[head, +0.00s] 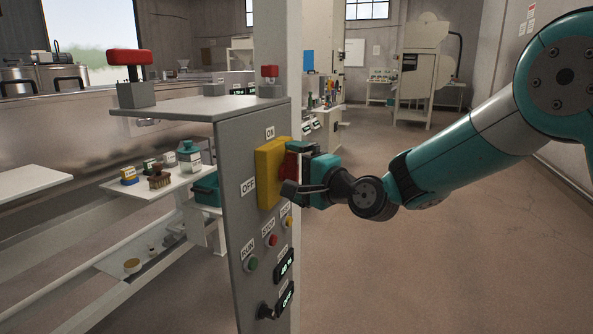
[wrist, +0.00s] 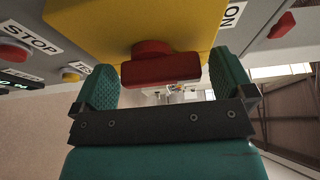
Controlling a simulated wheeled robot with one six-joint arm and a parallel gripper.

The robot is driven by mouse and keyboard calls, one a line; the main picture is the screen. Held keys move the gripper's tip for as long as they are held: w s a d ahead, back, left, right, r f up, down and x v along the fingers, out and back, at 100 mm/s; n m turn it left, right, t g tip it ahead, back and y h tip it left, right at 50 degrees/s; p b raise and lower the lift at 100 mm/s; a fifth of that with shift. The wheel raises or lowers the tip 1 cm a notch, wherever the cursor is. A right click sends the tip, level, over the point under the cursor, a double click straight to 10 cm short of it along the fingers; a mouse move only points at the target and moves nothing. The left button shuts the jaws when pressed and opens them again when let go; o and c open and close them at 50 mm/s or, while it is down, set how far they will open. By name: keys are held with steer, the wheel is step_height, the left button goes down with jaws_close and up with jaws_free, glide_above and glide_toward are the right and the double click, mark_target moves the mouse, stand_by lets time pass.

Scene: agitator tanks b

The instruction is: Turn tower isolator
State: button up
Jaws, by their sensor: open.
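The tower isolator is a yellow box (head: 268,172) with a red handle (head: 289,162) on the grey panel, with an ON label above and an OFF label at its left. In the wrist view the red handle (wrist: 160,71) lies across the picture in front of the yellow face (wrist: 130,22), its long side running toward the ON label. My gripper (head: 300,175) is at the handle, and its open fingers (wrist: 164,80) stand on either side of the handle's two ends. I cannot tell whether they touch it. The head view hides part of the handle behind the gripper.
Below the isolator are a red STOP button (head: 272,240), a green RUN button (head: 251,264), displays and a black knob (head: 267,311). A red T-handle (head: 130,62) stands on the ledge at left. A shelf (head: 120,186) holds small containers. Floor at right is clear.

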steer(key=c, duration=0.8)
steer(key=shift+c, duration=0.2)
